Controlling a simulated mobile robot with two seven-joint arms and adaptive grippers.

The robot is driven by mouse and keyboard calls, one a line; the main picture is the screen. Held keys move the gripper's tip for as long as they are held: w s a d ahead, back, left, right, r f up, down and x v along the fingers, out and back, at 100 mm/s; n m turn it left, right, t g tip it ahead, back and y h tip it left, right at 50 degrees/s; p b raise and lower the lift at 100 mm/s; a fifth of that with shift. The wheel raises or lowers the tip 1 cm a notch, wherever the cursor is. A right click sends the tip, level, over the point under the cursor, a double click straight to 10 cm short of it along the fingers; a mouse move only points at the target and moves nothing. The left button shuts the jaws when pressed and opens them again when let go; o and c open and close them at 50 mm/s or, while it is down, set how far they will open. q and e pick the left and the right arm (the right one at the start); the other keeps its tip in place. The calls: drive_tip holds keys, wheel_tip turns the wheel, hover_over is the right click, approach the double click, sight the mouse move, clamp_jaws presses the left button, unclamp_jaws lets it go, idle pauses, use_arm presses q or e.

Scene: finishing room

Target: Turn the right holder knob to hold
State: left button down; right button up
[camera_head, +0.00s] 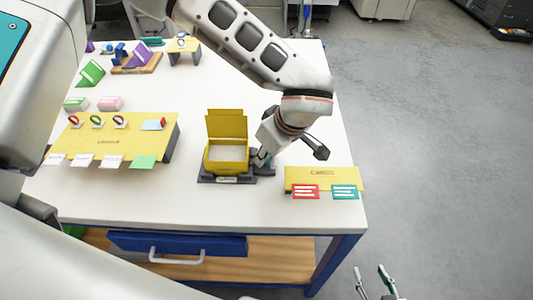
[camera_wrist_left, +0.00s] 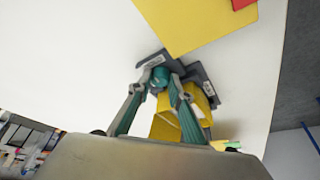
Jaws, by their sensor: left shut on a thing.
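A yellow box (camera_head: 226,155) with its lid raised stands in a dark holder (camera_head: 222,180) near the front of the white table. My left gripper (camera_head: 262,157) is at the holder's right side, pointing down. In the left wrist view its fingers (camera_wrist_left: 160,88) are closed around a round teal knob (camera_wrist_left: 160,75) on the dark holder. The knob's marking cannot be read, and in the head view the fingers hide the knob. My right gripper (camera_head: 373,282) is open and empty, low at the right, off the table.
A yellow stand (camera_head: 322,175) with a red and a teal card is right of the holder. A larger yellow board (camera_head: 118,135) with rings and cards is at the left. Purple and green items stand farther back. A blue drawer (camera_head: 180,245) is below the tabletop.

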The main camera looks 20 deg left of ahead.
use_arm(q)
drive_tip(key=c, duration=1.8)
unclamp_jaws()
drive_tip(key=shift+c, duration=0.2)
drive_tip(key=v, duration=1.2)
